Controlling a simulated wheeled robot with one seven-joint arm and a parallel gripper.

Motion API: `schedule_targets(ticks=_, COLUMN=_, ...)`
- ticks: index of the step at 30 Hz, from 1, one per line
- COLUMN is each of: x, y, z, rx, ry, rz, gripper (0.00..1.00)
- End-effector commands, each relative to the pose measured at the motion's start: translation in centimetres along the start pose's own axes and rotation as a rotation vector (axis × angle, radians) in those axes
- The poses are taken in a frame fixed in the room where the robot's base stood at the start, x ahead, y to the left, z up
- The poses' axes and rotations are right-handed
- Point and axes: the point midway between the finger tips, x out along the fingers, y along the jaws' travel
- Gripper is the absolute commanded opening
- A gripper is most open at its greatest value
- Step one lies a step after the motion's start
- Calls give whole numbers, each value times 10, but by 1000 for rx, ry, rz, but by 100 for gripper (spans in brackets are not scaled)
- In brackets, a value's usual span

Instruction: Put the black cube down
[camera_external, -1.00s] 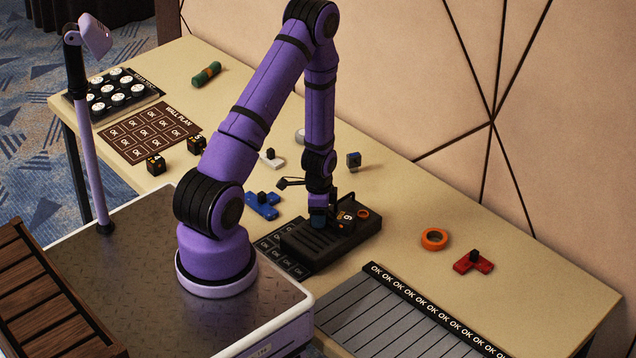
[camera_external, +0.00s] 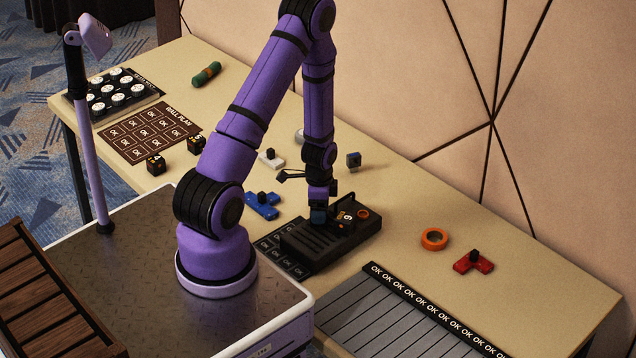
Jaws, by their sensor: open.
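A black cube (camera_external: 345,217) with an orange-marked face and a white digit rests on the black slotted console (camera_external: 306,251), near its back edge. My gripper (camera_external: 326,208) points down just to the left of and above the cube, over the console. It is open, and nothing is seen held in it. Its fingertips are small and partly hidden, so I cannot tell whether one still touches the cube.
Two more black cubes (camera_external: 156,164) (camera_external: 196,142) lie by the brown wall plan (camera_external: 150,133). A blue piece (camera_external: 262,206) is left of the console. An orange ring (camera_external: 434,239) and red piece (camera_external: 474,262) lie right. A grey OK-edged panel (camera_external: 385,318) lies in front.

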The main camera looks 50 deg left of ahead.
Motion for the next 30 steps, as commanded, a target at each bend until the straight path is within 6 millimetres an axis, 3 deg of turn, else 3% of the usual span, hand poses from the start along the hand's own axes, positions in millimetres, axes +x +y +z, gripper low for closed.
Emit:
schedule_targets(ticks=15, x=-79, y=0, z=0, rx=-1, ry=1, rz=-2, gripper=76)
schedule_targets(ticks=30, x=-108, y=0, z=-2, rx=-13, ry=4, rz=-9, gripper=76)
